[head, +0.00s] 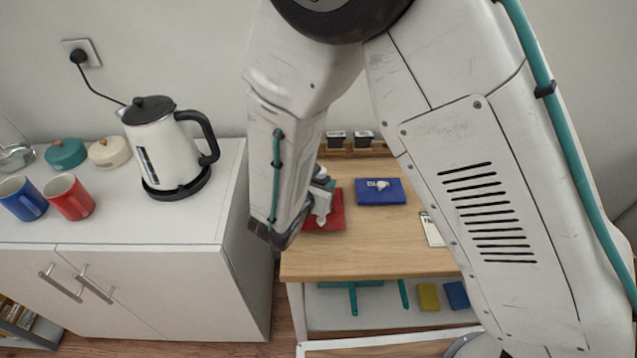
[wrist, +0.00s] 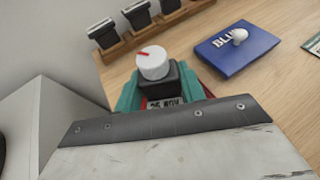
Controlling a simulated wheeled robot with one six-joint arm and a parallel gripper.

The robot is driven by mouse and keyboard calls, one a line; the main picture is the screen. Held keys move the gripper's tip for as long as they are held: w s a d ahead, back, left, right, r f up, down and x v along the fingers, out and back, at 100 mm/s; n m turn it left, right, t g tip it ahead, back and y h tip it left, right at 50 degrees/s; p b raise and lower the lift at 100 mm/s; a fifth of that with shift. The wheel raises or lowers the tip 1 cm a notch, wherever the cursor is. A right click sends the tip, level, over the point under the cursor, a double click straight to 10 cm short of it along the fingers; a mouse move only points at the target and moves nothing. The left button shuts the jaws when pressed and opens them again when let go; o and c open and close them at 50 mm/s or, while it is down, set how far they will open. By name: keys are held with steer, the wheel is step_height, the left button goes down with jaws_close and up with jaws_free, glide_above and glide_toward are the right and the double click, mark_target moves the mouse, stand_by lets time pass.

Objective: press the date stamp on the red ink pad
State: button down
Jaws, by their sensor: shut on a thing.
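The date stamp (wrist: 153,68) shows in the wrist view as a white round knob with a red mark on a dark body. A label reading roughly "25 NOV" is on its near side. My gripper (wrist: 160,96) has teal fingers and is shut on the stamp. In the head view my gripper (head: 322,203) is over the red ink pad (head: 331,220), partly hidden by my arm. The red pad lies on the wooden counter.
A blue ink pad (head: 381,191) with a white knob lies right of the red one. A wooden rack with dark stamps (wrist: 137,15) stands at the back. A card (head: 432,230) lies at the right. A kettle (head: 162,150) and mugs stand on the white cabinet at left.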

steer(key=shift+r, duration=2.8)
